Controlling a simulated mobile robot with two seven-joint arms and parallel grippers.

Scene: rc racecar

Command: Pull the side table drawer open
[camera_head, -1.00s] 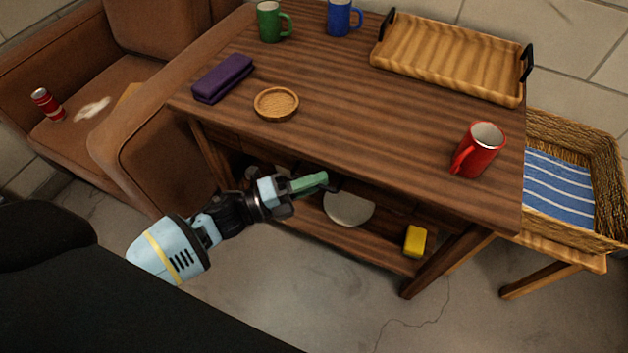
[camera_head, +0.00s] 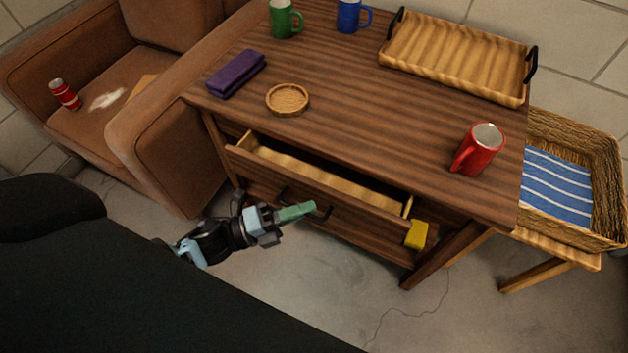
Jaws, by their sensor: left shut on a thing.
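The side table (camera_head: 350,100) is dark striped wood with a lower shelf. Its drawer (camera_head: 380,212) stands pulled out toward me, with the pale inside (camera_head: 325,180) showing below the tabletop edge. The part of the inside that I see looks empty; the back is hidden under the top. My left gripper (camera_head: 314,210), with green fingers, comes in from the left at the middle of the drawer front. It is shut on the dark drawer handle (camera_head: 285,194), which it partly covers. My right gripper is not in view.
On the tabletop are a red mug (camera_head: 479,149), a round wooden coaster (camera_head: 288,99), a purple folded cloth (camera_head: 236,74), green (camera_head: 284,18) and blue (camera_head: 349,15) mugs and a tray (camera_head: 455,62). A yellow sponge (camera_head: 417,235) shows below. A brown armchair (camera_head: 165,140) stands left.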

